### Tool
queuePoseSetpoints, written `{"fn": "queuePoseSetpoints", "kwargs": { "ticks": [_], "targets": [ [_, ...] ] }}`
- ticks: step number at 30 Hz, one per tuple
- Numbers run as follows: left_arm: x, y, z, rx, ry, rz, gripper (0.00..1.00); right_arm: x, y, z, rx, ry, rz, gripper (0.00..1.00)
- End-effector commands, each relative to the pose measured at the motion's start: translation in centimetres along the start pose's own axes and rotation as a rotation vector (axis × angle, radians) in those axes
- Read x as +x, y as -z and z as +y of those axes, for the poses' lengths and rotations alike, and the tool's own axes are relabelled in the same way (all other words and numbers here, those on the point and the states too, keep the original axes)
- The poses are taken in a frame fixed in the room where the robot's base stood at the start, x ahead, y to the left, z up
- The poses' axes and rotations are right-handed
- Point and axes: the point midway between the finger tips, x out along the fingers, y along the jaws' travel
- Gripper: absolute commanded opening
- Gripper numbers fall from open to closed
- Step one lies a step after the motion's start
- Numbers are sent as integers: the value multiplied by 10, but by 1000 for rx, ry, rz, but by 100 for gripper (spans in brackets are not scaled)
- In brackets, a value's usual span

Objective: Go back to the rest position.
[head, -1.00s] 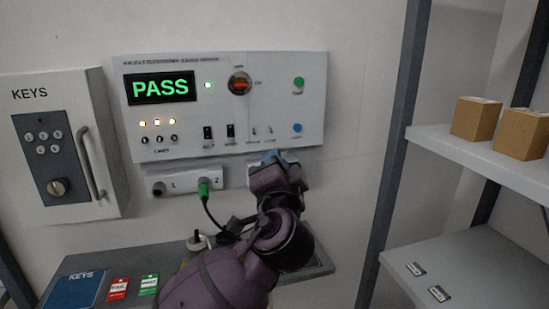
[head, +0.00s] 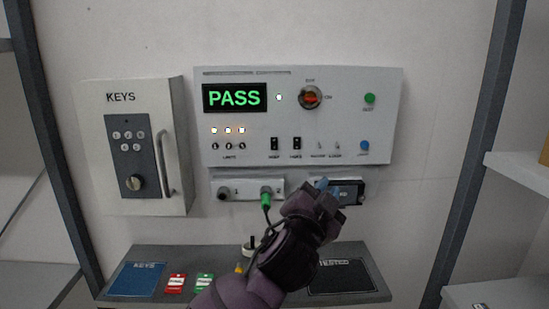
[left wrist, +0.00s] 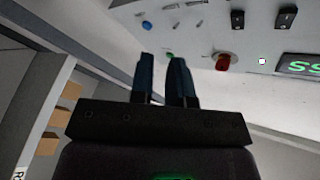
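My left gripper (head: 328,186), with blue fingertips, is raised in front of the wall, just below the test panel (head: 300,155). It overlaps the left part of a small dark unit (head: 350,194) on the wall; I cannot tell whether it touches it. In the left wrist view, the two blue fingers (left wrist: 162,75) stand a little apart with nothing seen between them. The panel's display (head: 234,97) reads PASS in green. A green plug (head: 266,196) with a dark cable sits in the right socket below the panel. My right gripper is not in view.
A key cabinet (head: 155,150) with a keypad hangs left of the panel. A shelf (head: 350,295) below carries a blue KEYS mat (head: 137,279), a red tag (head: 175,284) and a green tag (head: 204,283). Dark rack posts (head: 481,150) stand at both sides.

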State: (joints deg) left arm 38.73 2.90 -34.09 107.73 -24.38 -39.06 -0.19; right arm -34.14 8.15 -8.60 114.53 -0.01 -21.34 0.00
Motion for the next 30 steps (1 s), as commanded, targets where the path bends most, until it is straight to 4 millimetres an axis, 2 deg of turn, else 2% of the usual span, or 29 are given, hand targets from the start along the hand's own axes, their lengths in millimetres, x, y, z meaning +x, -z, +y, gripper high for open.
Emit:
{"fn": "queuePoseSetpoints", "kwargs": {
  "ticks": [1,8,14,18,23,29,30],
  "targets": [
    [-7,-19,-1,-42,-6,-18,17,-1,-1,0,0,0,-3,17],
    [-52,-111,-4,-247,-6,-105,17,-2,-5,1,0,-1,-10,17],
    [-110,-190,-3,-396,27,-209,17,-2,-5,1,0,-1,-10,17],
    [-160,-240,1,-478,60,-295,17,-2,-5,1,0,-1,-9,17],
    [-222,-290,8,-548,101,-403,17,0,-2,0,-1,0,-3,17],
    [-312,-343,22,-609,146,-568,17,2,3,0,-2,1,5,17],
    [-332,-352,26,-616,153,-606,17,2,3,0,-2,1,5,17]
  ]
}}
